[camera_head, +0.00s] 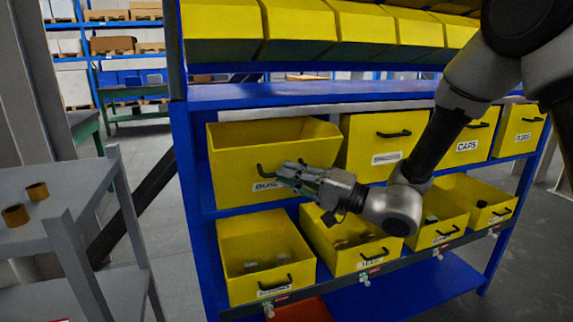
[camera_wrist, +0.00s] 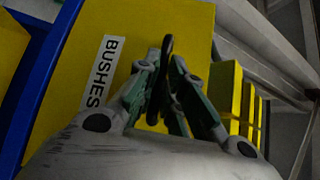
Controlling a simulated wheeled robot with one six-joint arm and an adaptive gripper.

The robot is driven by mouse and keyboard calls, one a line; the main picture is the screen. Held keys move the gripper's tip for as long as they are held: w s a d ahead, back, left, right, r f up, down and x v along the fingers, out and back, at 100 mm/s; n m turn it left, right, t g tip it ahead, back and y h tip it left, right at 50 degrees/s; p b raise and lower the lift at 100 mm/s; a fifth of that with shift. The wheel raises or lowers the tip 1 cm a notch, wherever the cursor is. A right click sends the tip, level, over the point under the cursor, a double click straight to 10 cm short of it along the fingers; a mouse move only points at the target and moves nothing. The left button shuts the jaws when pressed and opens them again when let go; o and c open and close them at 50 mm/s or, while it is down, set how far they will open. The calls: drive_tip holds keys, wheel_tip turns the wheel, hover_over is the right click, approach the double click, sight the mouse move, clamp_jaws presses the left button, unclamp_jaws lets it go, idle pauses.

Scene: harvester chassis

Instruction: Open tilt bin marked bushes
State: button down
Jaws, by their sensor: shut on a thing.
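The yellow tilt bin marked BUSHES (camera_head: 228,165) is at the left end of the middle row of the blue rack in the head view. It is tilted forward, with its open top showing. In the wrist view its yellow front (camera_wrist: 70,125) and its white label reading BUSHES (camera_wrist: 103,72) fill much of the picture. My gripper (camera_head: 281,173) is at the bin's front and partly covers the label. In the wrist view my gripper (camera_wrist: 168,85) is shut on the bin's black handle (camera_wrist: 167,50), which lies between the fingers.
Neighbouring bins, one marked CAPS (camera_head: 468,145), sit upright to the right. Below, several open bins (camera_head: 265,240) stick out from the blue rack (camera_head: 190,190). A grey table (camera_head: 70,200) with two orange-brown rings (camera_head: 37,191) stands left. Yellow bins line the upper shelf.

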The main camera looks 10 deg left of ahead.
drive_tip(key=shift+s+d+f, duration=0.35)
drive_tip(key=shift+s+f, duration=0.2)
drive_tip(key=shift+f, duration=0.2)
drive_tip(key=shift+s+d+f, duration=0.35)
drive_tip(key=shift+s+f, duration=0.15)
drive_tip(key=shift+f, duration=0.2)
drive_tip(key=c, duration=1.8)
unclamp_jaws()
drive_tip(key=shift+w+f, duration=0.1)
drive_tip(key=v, duration=1.2)
